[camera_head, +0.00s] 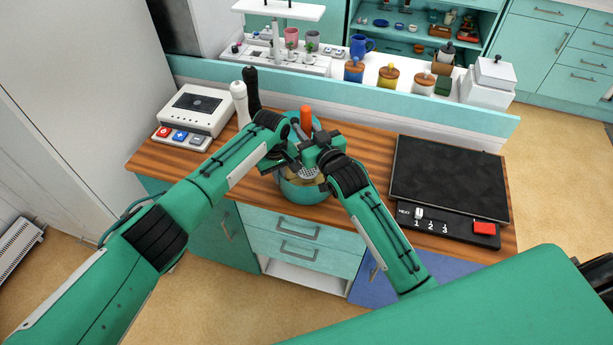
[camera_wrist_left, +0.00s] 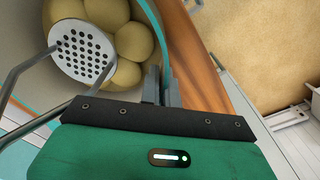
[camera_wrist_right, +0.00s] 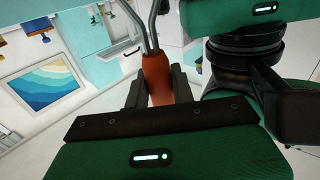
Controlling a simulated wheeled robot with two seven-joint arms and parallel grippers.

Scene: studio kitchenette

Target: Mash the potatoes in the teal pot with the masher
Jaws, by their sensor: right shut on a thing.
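The teal pot (camera_head: 303,192) stands at the front middle of the wooden counter, with several pale potatoes (camera_wrist_left: 132,42) inside. The masher's round perforated plate (camera_wrist_left: 82,50) is over the potatoes at one side of the pot; whether it presses on them is unclear. Its orange handle (camera_head: 305,118) points up. My right gripper (camera_wrist_right: 158,88) is shut on this handle (camera_wrist_right: 158,72). My left gripper (camera_wrist_left: 162,88) is at the pot's rim (camera_wrist_left: 160,30), one finger on each side of the wall. Whether it clamps the rim is unclear. My arms hide part of the pot.
A white device with colored buttons (camera_head: 195,112) and white and black mills (camera_head: 239,100) stand at the left. A dark flat plate (camera_head: 447,172) with a numbered control panel (camera_head: 440,225) lies at the right. A low teal partition (camera_head: 400,105) runs behind, with jars beyond.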

